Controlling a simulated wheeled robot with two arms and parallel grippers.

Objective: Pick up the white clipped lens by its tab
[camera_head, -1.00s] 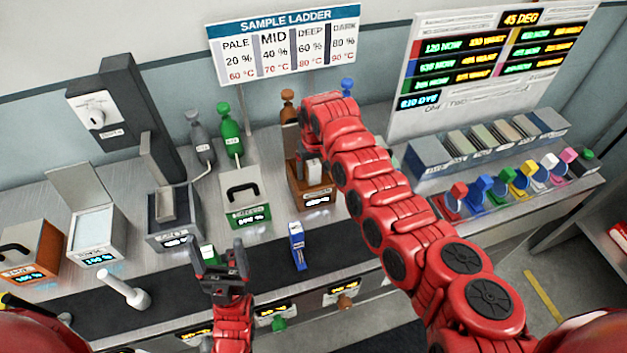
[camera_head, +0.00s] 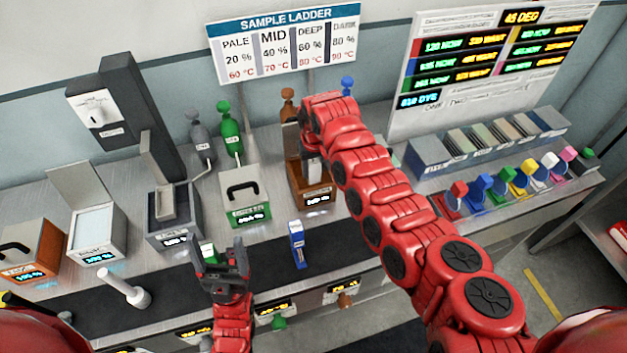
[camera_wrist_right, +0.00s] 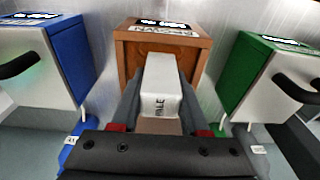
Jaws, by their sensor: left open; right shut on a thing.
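The white clipped lens (camera_wrist_right: 160,88) shows as a white tab with dark lettering, partly readable as "ALE", in the right wrist view. My right gripper (camera_head: 309,158) is shut on this tab, which sits between its fingers. The tab is over the brown wooden box (camera_wrist_right: 188,48); the part below it is hidden, so I cannot tell how deep it sits. In the head view my red right arm covers part of this box.
A white box with green trim (camera_head: 240,190) stands left of the brown box. A blue-and-white piece (camera_head: 297,245) stands on the front strip. A white-handled tool (camera_head: 124,288) lies at left. Coloured clips (camera_head: 525,177) line the right bench.

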